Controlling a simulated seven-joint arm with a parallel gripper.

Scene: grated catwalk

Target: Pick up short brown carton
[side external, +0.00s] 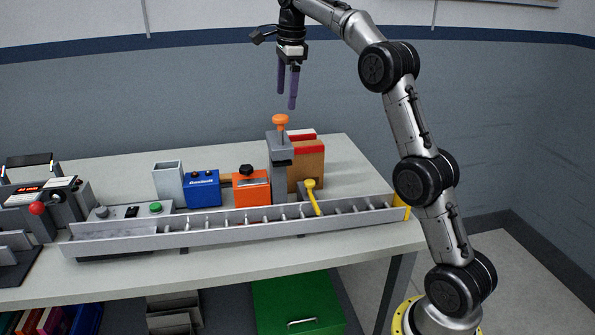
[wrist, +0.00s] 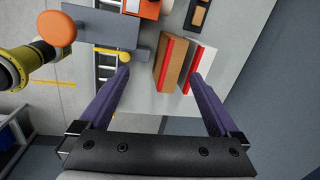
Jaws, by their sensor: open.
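The brown carton (side external: 312,168) with a red band along its top stands upright behind the conveyor rail, just right of a grey post. In the wrist view the brown carton (wrist: 169,62) lies between the two fingers, nearer the right one. My gripper (side external: 287,100) is open and empty, well above the carton with its fingers pointing down. In the wrist view my gripper (wrist: 160,75) shows both purple fingers spread apart. The carton's lower left part is hidden by the post in the side view.
A white carton (wrist: 205,62) with a red band stands close beside the brown one. The grey post (side external: 280,165) carries an orange knob (side external: 280,120). A yellow lever (side external: 313,197) and the conveyor rail (side external: 240,225) lie in front. The tabletop right of the cartons is clear.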

